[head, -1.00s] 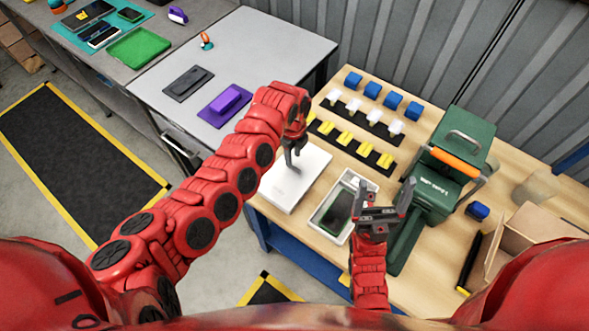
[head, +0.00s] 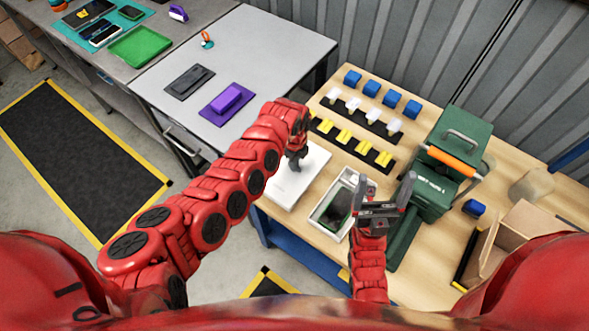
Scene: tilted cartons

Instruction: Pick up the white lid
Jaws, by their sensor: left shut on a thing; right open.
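The white lid (head: 287,188) is a flat white rectangle at the left end of the wooden table, lying beside an open white box (head: 325,217) with a dark phone-like object (head: 341,206) in it. My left gripper (head: 294,165) is over the lid with its fingers pointing down, shut on the lid as far as I can see. The fingertips are small and partly hidden by the wrist. I cannot tell whether the lid is off the table. My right gripper (head: 385,195) is open and empty, above the table between the white box and the green machine.
A green press-like machine (head: 432,185) with an orange handle stands right of my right gripper. Blue blocks (head: 391,100), white pieces and yellow pieces (head: 343,136) stand in rows behind. An open cardboard box (head: 515,242) is at the right. A grey table (head: 262,60) adjoins at the back left.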

